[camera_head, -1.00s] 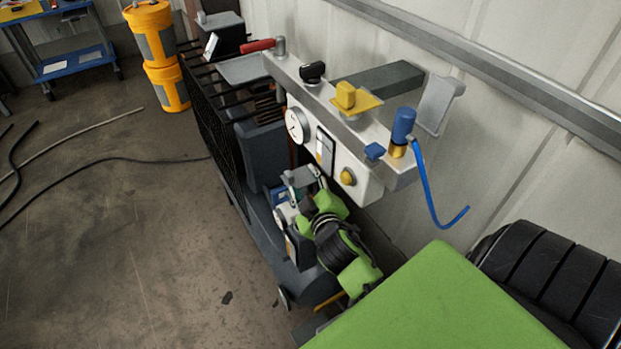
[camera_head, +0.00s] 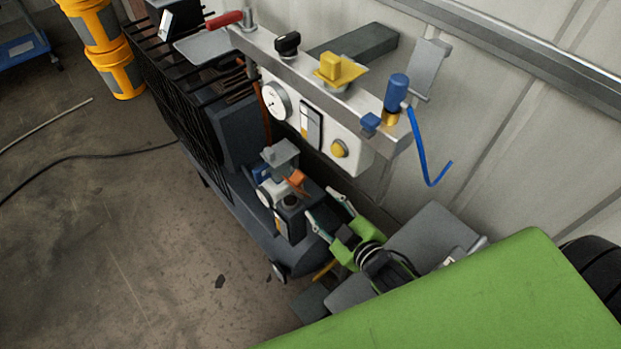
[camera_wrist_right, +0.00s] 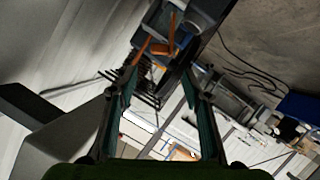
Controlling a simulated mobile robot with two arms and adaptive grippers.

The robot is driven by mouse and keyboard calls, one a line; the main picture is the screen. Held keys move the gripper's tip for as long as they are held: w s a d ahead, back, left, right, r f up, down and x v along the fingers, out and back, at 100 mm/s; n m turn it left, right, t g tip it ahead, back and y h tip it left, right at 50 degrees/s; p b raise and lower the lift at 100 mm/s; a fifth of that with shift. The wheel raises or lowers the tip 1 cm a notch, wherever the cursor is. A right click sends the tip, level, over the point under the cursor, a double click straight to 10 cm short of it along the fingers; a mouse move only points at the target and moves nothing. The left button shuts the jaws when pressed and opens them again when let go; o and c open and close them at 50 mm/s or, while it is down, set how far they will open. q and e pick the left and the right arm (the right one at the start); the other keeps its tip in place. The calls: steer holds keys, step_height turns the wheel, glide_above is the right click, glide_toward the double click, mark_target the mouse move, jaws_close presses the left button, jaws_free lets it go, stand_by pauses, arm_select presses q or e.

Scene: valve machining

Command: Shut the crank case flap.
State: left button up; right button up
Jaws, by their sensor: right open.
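A small orange part (camera_head: 295,180), which looks like the flap, stands tilted at the top of the dark crank case block (camera_head: 290,222). A dark round opening (camera_head: 291,200) shows just below it. In the right wrist view the orange part (camera_wrist_right: 163,48) is ahead of the fingertips. My right gripper (camera_head: 322,205) is open and empty, to the right of the block and apart from the orange part. The gripper also shows in the wrist view (camera_wrist_right: 160,82), with a clear gap between its fingers. My left gripper is in no view.
A panel (camera_head: 320,120) with a gauge, knobs and a blue fitting (camera_head: 397,92) overhangs behind the block. A black grille (camera_head: 175,95) stands to the left. A grey box (camera_head: 430,240) lies beside my right gripper. The floor at the left is mostly clear.

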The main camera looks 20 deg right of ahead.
mark_target(301, 182)
steer(key=x, duration=1.3)
steer(key=shift+w, duration=0.25)
jaws_close()
